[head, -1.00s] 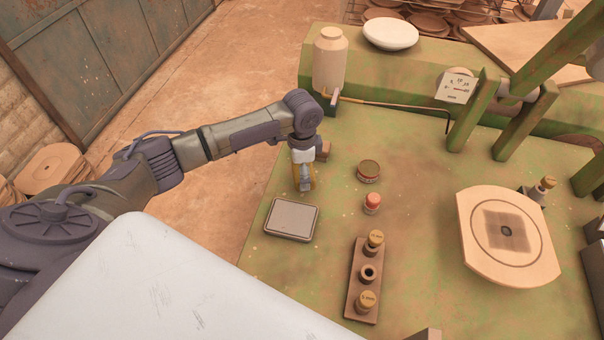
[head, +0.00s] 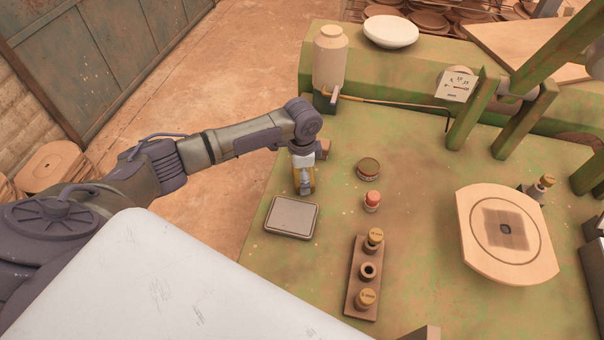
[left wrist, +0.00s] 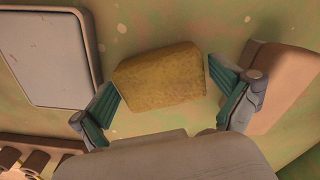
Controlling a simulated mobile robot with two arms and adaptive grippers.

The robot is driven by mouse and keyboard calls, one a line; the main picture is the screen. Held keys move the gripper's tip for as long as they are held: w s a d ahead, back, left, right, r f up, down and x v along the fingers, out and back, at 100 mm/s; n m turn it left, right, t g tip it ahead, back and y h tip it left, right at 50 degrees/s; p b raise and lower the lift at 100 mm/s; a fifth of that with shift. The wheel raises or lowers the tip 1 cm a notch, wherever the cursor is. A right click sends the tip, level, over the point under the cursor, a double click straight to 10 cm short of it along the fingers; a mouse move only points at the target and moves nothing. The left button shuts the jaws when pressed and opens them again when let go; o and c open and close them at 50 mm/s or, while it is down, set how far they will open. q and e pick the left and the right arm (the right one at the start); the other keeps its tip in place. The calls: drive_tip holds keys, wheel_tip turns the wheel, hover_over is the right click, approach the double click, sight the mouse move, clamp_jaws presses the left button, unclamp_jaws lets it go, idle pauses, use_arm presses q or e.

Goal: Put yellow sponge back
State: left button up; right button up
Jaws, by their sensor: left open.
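The yellow sponge (left wrist: 162,78) lies on the green bench top, between the spread fingers of my left gripper (left wrist: 163,80) in the left wrist view. Gaps show between the sponge and the fingertips, so I am not holding it. In the head view my left gripper (head: 304,186) is low over the bench, just behind a shallow grey tray (head: 291,217), and mostly hides the sponge. The tray also shows at the upper left of the left wrist view (left wrist: 50,50). My right gripper is not in view.
A brown block (left wrist: 283,85) stands close beside one finger. A round tin (head: 369,168), a red-topped bottle (head: 372,201) and a rack with capped bottles (head: 355,300) are to the right. A beige jar (head: 329,60) stands behind. Bench between tin and press plate (head: 507,234) is clear.

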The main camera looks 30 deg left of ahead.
use_arm(q)
wheel_tip(320, 180, up, 12)
drive_tip(key=b, duration=0.1)
drive_tip(key=shift+r, duration=0.15)
idle(0.6)
